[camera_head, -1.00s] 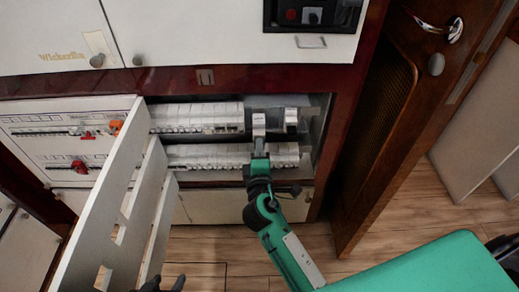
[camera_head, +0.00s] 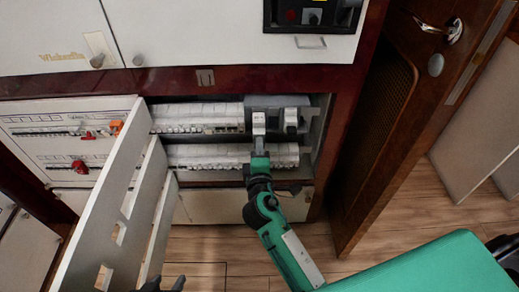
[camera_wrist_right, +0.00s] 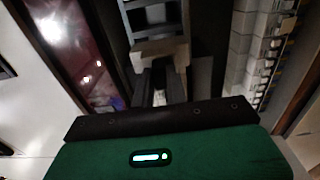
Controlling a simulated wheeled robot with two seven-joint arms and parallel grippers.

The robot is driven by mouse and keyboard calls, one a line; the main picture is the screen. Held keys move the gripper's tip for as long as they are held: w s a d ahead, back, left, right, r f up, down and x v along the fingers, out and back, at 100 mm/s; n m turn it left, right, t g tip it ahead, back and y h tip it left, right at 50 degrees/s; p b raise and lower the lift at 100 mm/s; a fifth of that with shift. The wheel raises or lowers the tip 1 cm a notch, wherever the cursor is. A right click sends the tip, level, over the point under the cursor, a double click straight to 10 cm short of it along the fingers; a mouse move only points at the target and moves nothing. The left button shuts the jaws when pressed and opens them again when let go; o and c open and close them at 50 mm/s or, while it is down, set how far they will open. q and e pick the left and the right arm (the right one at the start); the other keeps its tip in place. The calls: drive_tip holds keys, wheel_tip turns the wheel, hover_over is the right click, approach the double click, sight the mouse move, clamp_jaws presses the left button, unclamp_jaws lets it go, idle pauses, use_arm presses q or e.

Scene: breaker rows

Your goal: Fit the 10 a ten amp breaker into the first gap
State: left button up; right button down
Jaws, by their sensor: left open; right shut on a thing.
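My right gripper (camera_head: 258,150) reaches up to the open cabinet from below. It is shut on a pale breaker (camera_head: 258,121), held upright at the left part of the grey section of the upper row. In the right wrist view the dark fingers (camera_wrist_right: 160,88) close around a pale block (camera_wrist_right: 160,98). Whether the breaker is fully seated in the first gap I cannot tell, as the gripper hides its lower part. A second pale breaker (camera_head: 291,118) stands to its right. My left gripper (camera_head: 161,284) is open and empty at the bottom edge, partly cut off.
The upper row (camera_head: 195,117) and lower row (camera_head: 210,155) of white breakers fill the cabinet. An open panel door (camera_head: 105,205) with cut-out slots stands at the left. Another panel with red switches (camera_head: 75,130) is behind it. A wooden door (camera_head: 400,130) stands at the right.

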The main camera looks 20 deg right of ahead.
use_arm(q)
drive_tip(key=shift+r, duration=0.25)
use_arm(e)
drive_tip(key=shift+x, duration=2.55)
drive_tip(key=c, duration=1.3)
unclamp_jaws()
use_arm(q)
drive_tip(key=shift+a+f, duration=0.15)
drive_tip(key=shift+f, duration=0.25)
use_arm(e)
drive_tip(key=shift+v, duration=6.95)
use_arm(q)
drive_tip(key=shift+s, duration=0.2)
